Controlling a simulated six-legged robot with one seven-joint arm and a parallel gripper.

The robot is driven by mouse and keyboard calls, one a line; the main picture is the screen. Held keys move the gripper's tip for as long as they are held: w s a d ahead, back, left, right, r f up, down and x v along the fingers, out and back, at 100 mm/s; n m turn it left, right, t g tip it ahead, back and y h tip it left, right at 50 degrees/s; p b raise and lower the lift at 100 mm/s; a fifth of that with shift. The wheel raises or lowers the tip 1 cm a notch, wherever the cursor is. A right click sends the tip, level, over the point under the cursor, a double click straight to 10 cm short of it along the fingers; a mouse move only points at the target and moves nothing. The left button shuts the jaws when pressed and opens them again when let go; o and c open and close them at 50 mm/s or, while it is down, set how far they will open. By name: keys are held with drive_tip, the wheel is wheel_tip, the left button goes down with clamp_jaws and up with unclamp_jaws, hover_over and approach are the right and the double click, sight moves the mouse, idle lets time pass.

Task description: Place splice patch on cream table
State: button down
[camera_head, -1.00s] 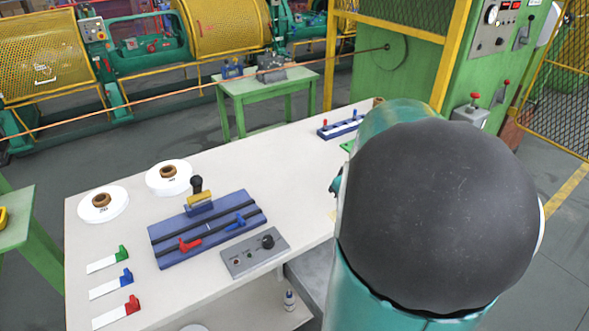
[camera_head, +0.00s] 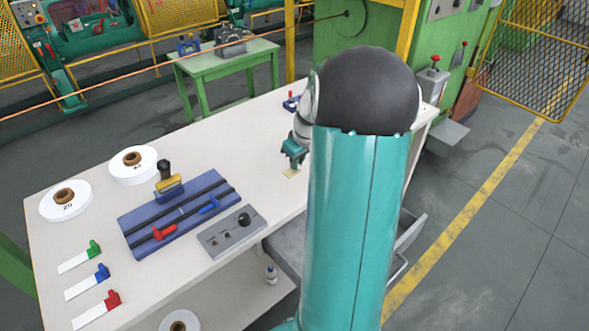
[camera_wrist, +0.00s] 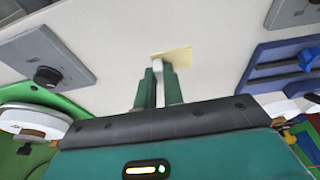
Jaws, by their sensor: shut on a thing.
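The splice patch (camera_wrist: 178,55) is a small pale yellow piece at the fingertips of my gripper (camera_wrist: 160,72) in the wrist view. My gripper is shut on it, with the two green fingers close together. In the head view, my gripper (camera_head: 292,164) hangs low over the cream table (camera_head: 262,140), and the patch (camera_head: 291,174) shows just under it. Whether the patch touches the tabletop I cannot tell. My arm hides the right part of the table.
A blue splicing fixture (camera_head: 180,212), a grey control panel (camera_head: 231,230) and white tape rolls (camera_head: 66,200) stand on the left half of the table. Tabs with green, blue and red ends lie at the front left. The tabletop left of my gripper is clear.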

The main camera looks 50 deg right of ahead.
drive_tip(key=shift+w+d+f, duration=0.2)
drive_tip(key=shift+w+f, duration=0.2)
drive_tip(key=shift+f, duration=0.15)
drive_tip(key=shift+w+d+f, duration=0.15)
drive_tip(key=shift+w+f, duration=0.2)
drive_tip(key=shift+f, duration=0.15)
drive_tip(key=shift+s+x, duration=0.15)
drive_tip(key=shift+x, duration=0.6)
drive_tip(key=shift+s+x, duration=0.15)
drive_tip(key=shift+x, duration=0.55)
drive_tip(key=shift+f, duration=0.25)
drive_tip(key=c, duration=1.5)
unclamp_jaws()
